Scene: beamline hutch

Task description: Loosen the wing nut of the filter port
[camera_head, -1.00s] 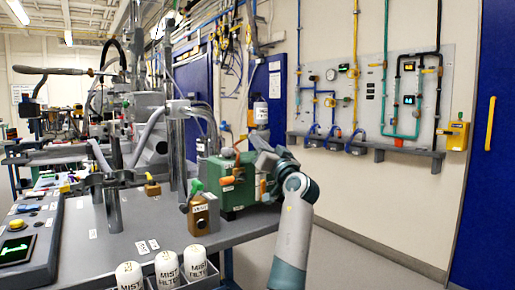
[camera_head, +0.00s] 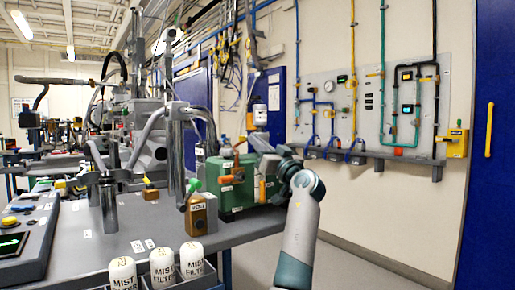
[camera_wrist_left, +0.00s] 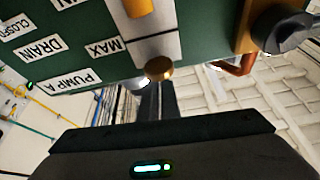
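The green pump (camera_head: 236,190) stands at the right end of the grey bench in the head view. In the left wrist view its green face (camera_wrist_left: 95,50) fills the top, with labels "PUMP A", "DRAIN" and "MAX". A black knob (camera_wrist_left: 283,28) sits on a brass-coloured fitting at its right. A small round brass piece (camera_wrist_left: 158,68) is at its lower edge. I cannot tell which part is the wing nut. One dark finger shape shows below the brass piece; contact and opening are unclear. My right gripper is not in view.
A brown "VENT" bottle (camera_head: 198,214) stands just left of the pump. White mist filter canisters (camera_head: 163,268) sit in a holder at the bench's front. A wall panel (camera_head: 370,100) with pipes and gauges is at the right. The floor (camera_head: 345,265) right of the bench is clear.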

